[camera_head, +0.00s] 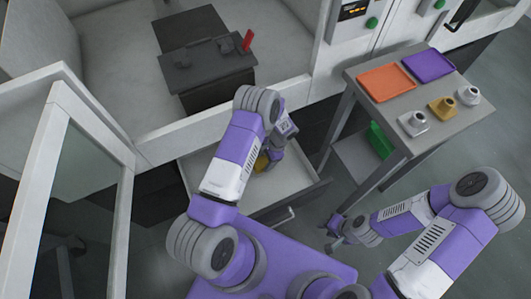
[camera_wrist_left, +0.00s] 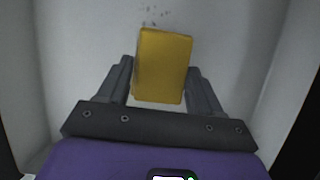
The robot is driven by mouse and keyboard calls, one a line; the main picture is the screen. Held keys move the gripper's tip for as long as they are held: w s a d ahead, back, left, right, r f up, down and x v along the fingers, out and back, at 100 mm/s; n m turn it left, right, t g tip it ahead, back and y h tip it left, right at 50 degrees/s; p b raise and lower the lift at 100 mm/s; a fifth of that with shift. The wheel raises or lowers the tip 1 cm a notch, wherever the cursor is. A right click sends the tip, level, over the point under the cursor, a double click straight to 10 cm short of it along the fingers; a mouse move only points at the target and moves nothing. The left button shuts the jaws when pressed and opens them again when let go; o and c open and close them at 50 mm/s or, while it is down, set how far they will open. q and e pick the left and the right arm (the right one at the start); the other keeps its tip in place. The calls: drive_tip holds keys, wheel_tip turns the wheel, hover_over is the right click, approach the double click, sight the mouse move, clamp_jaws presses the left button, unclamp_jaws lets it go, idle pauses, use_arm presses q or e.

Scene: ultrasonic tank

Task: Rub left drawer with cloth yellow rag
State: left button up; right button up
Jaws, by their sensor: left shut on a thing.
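The left drawer (camera_head: 297,178) is pulled open below the tank, and its pale inside also fills the wrist view (camera_wrist_left: 225,45). My left gripper (camera_wrist_left: 161,80) reaches down into it and is shut on the yellow rag (camera_wrist_left: 165,62), a block-like cloth held between both fingers. In the head view the rag (camera_head: 261,162) is mostly hidden behind my left arm. Dark specks (camera_wrist_left: 155,16) show on the drawer surface just beyond the rag. I cannot tell if the rag touches the drawer floor. My right gripper (camera_head: 335,226) hangs right of the drawer; its jaws are too small to read.
A grey side table (camera_head: 440,133) at right carries an orange tray (camera_head: 386,82), a purple tray (camera_head: 428,65) and several small fittings. A green bin (camera_head: 380,141) sits under it. A glass-paned open door (camera_head: 80,160) stands at left. Clear floor lies at far right.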

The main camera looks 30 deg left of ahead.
sight(260, 163)
use_arm(q)
drive_tip(key=shift+r+p, duration=1.1)
drive_tip(key=shift+r, duration=0.9)
